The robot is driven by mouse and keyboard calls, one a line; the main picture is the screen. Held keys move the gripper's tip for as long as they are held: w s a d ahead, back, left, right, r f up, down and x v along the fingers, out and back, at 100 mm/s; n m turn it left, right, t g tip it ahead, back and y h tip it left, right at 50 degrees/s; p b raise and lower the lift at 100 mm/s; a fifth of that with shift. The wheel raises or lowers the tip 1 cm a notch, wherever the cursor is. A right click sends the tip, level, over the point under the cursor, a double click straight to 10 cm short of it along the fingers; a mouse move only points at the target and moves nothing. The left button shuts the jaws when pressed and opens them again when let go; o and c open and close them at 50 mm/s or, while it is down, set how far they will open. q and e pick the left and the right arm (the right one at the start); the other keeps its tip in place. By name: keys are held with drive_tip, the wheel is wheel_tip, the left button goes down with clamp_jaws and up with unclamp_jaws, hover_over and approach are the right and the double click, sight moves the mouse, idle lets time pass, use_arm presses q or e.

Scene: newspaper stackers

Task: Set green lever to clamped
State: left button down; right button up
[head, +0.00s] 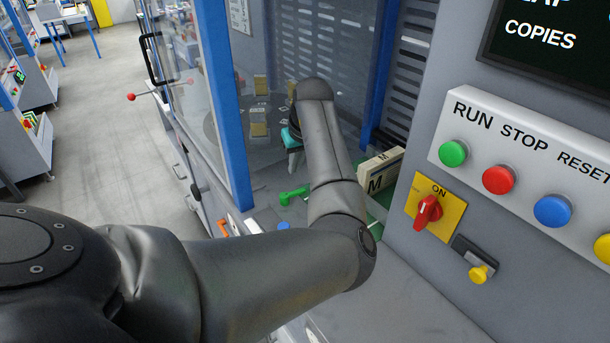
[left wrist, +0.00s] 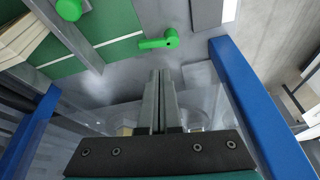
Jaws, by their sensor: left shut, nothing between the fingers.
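The green lever (head: 293,195) sits inside the machine, low behind the open front, and its handle lies roughly sideways. It also shows in the left wrist view (left wrist: 160,41), just beyond my fingertips. My left gripper (left wrist: 159,75) is shut and empty, with both fingers together. A gap shows in the picture between its tips and the lever; I cannot tell whether they touch. My right gripper is in neither view.
A second green knob (left wrist: 69,9) and a paper stack (left wrist: 24,36) lie left in the wrist view. Blue frame posts (head: 228,120) border the opening. The control panel (head: 540,175) with a red switch (head: 427,211) stands at right.

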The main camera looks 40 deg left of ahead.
sight(293, 196)
use_arm(q)
drive_tip(key=shift+w+d+r, duration=0.25)
drive_tip(key=shift+w+r, duration=0.05)
drive_tip(key=shift+w, duration=0.15)
drive_tip(key=shift+w+d+r, duration=0.2)
drive_tip(key=shift+w+r, duration=0.05)
drive_tip(key=shift+w, duration=0.2)
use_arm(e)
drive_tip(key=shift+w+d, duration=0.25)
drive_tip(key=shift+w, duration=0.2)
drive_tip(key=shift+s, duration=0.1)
use_arm(q)
drive_tip(key=b+x, duration=0.2)
drive_tip(key=x, duration=0.8)
drive_tip(key=shift+d, duration=0.1)
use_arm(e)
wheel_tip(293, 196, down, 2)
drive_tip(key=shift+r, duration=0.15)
use_arm(q)
drive_tip(key=shift+d+m+h+p, duration=0.15)
drive_tip(key=shift+m+h+p, duration=0.15)
drive_tip(key=shift+p, duration=0.5)
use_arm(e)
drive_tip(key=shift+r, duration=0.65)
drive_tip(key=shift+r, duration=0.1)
